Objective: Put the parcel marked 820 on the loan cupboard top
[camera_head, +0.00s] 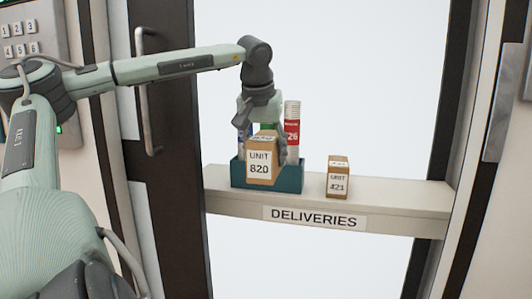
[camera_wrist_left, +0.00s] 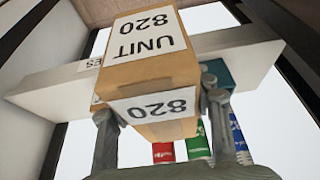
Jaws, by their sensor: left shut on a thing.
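The parcel marked 820 (camera_head: 259,170) is a brown box with white "UNIT 820" labels. It shows in front of the teal bin on the deliveries shelf in the head view. My left gripper (camera_head: 262,134) reaches down from above and is shut on this parcel. In the left wrist view the parcel (camera_wrist_left: 150,72) sits between the two fingers of the gripper (camera_wrist_left: 160,105), with its labels upside down. I cannot tell whether the parcel touches the shelf or the bin. The loan cupboard is not recognisable in either view. My right gripper is not in view.
The teal bin (camera_head: 290,178) holds several upright tubes, including a red-labelled one (camera_head: 292,130). A smaller parcel marked 421 (camera_head: 338,180) stands to its right on the deliveries shelf (camera_head: 400,196). A dark door with a handle (camera_head: 147,90) and a keypad (camera_head: 22,38) are at left.

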